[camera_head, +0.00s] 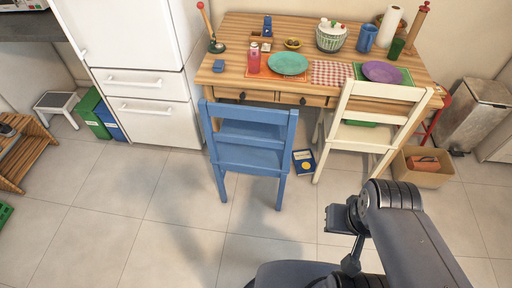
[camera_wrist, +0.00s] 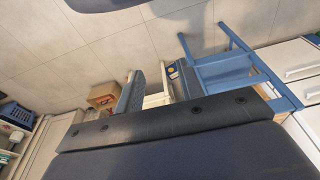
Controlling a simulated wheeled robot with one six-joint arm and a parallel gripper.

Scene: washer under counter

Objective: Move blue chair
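The blue chair (camera_head: 253,147) stands upright on the tiled floor in front of the wooden table, its back towards me. It also shows in the wrist view (camera_wrist: 228,68), at the right and sideways. My gripper (camera_head: 338,219) is in front of the chairs, to the right of the blue chair and apart from it. In the wrist view my gripper (camera_wrist: 158,88) has its two dark fingers spread with a gap between them and nothing held. Part of the blue chair is hidden behind the dark wrist bar in that view.
A cream chair (camera_head: 369,124) stands right of the blue one. A blue book (camera_head: 304,161) lies between them. The table (camera_head: 234,83) holds plates and dishes. A cardboard box (camera_head: 424,172) and metal bin (camera_head: 474,113) are at the right, a white fridge (camera_head: 150,84) at the left.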

